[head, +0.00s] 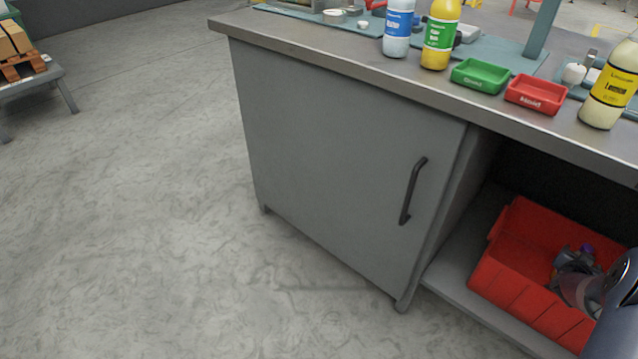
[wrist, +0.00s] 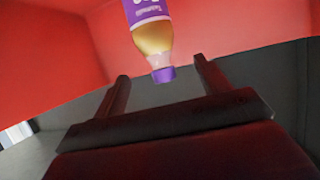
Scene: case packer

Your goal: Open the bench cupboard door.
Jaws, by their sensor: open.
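The bench cupboard door (head: 330,170) is a flat grey panel, shut flush under the worktop. Its black bar handle (head: 413,191) stands upright near the door's right edge. My gripper (head: 573,262) is at the lower right, inside the red bin, well to the right of the handle and away from it. In the wrist view its two fingers (wrist: 161,72) are spread apart. A bottle with a purple cap and purple label (wrist: 151,38) shows just beyond and between the fingers, with no clear contact. Only a small purple spot of it shows in the head view.
The red bin (head: 510,290) sits on the open shelf (head: 455,262) right of the door. Bottles, a green tray (head: 480,75) and a red tray (head: 537,93) stand on the worktop (head: 330,42). The floor (head: 180,220) before the door is clear.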

